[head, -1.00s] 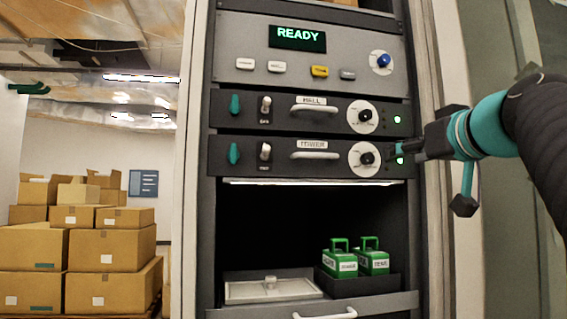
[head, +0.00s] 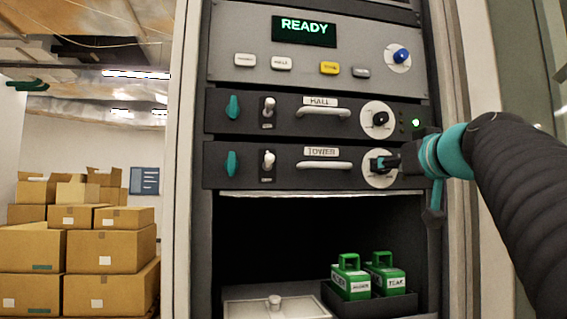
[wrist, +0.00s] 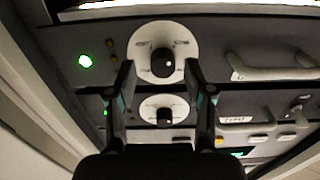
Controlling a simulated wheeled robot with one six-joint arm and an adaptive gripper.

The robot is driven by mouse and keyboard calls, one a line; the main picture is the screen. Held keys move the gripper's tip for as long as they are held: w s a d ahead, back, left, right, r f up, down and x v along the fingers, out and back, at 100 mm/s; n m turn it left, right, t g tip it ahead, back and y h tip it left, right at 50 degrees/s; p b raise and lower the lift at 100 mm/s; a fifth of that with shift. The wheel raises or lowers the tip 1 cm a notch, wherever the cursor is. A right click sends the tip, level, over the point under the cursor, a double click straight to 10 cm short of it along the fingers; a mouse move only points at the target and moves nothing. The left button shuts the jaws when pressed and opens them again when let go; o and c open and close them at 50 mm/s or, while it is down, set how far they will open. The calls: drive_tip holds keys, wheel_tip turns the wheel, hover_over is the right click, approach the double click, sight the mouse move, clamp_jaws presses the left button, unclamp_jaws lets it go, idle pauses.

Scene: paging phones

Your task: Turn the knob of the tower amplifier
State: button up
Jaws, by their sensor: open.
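The tower amplifier (head: 243,172) is the lower dark panel in the head view, labelled TOWER. Its dark knob sits on a white round dial (head: 379,181), partly hidden by my gripper (head: 382,163). In the wrist view, which shows the rack upside down, the tower knob (wrist: 163,63) is at upper middle. My open gripper (wrist: 159,66) has one fingertip on each side of this knob in that picture. I cannot tell whether the fingers touch it.
The hall amplifier (head: 245,112) with a similar knob (head: 380,119) is just above. Tower's pale handle (head: 325,166) is left of the dial. A panel with a READY display (head: 304,31) is higher. Green boxes (head: 350,278) stand in the open bay below.

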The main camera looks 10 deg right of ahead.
drive_tip(key=shift+w, duration=0.4)
drive_tip(key=shift+a, duration=0.15)
drive_tip(key=shift+c, duration=0.3)
clamp_jaws()
